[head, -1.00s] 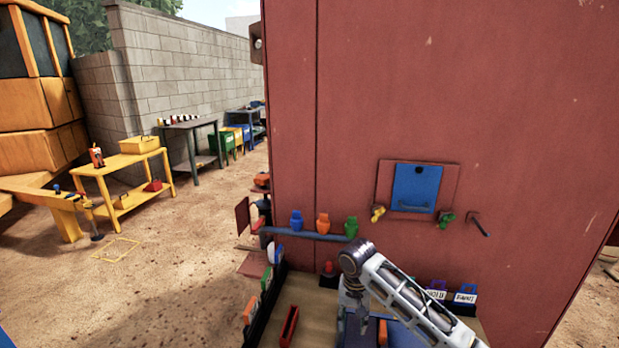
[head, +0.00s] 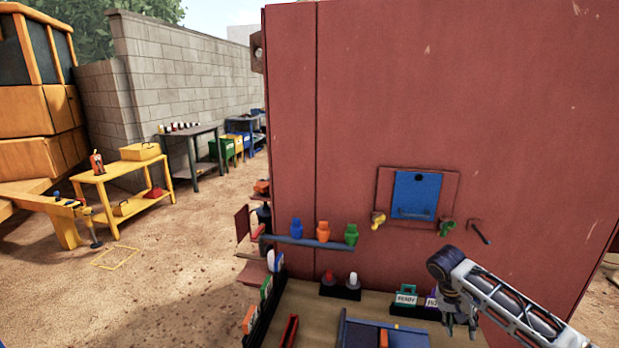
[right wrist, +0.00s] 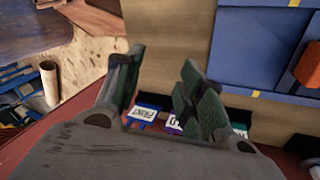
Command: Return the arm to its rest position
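My right arm comes in from the lower right in the head view. Its right gripper (head: 460,325) points down above the right part of the workbench (head: 305,303), in front of the labelled tags. In the right wrist view the gripper (right wrist: 161,62) has its two dark green-padded fingers apart, with nothing between them. Below and beyond the fingers are labelled tags (right wrist: 144,113), partly hidden by the fingers. My left arm and gripper are not in view.
The red crusher wall (head: 470,90) rises behind the bench, with a blue hatch (head: 416,194) and a shelf (head: 305,242) of coloured bottles. A blue tray (head: 358,335), a red-and-white knob block (head: 340,290) and a READY tag (head: 405,298) sit on the bench.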

